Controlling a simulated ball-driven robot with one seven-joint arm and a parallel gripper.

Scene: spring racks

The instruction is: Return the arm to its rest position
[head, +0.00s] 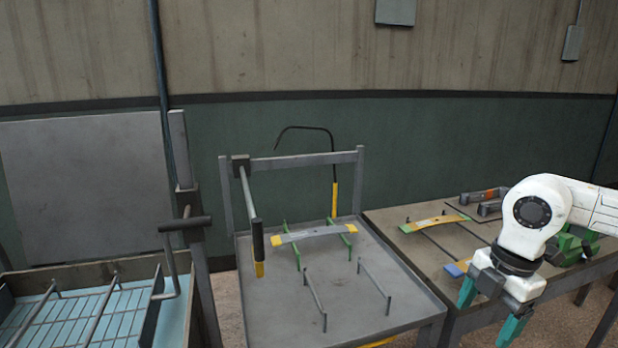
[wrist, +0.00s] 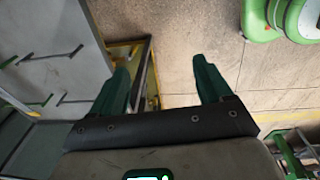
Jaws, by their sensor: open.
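My white arm comes in from the right edge of the head view. My gripper (head: 490,309) points down at the lower right, in front of the right-hand table. Its two green fingers are apart with nothing between them. In the wrist view my gripper (wrist: 165,85) also shows open and empty, with bare concrete floor beyond the fingertips. No object is held.
A grey tray table (head: 265,325) in the middle bears a leaf spring (head: 312,235) on green rails. The right table (head: 385,214) carries another curved spring (head: 435,223). A blue-floored rack (head: 95,272) stands at left. Green rounded parts (wrist: 262,18) show in the wrist view.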

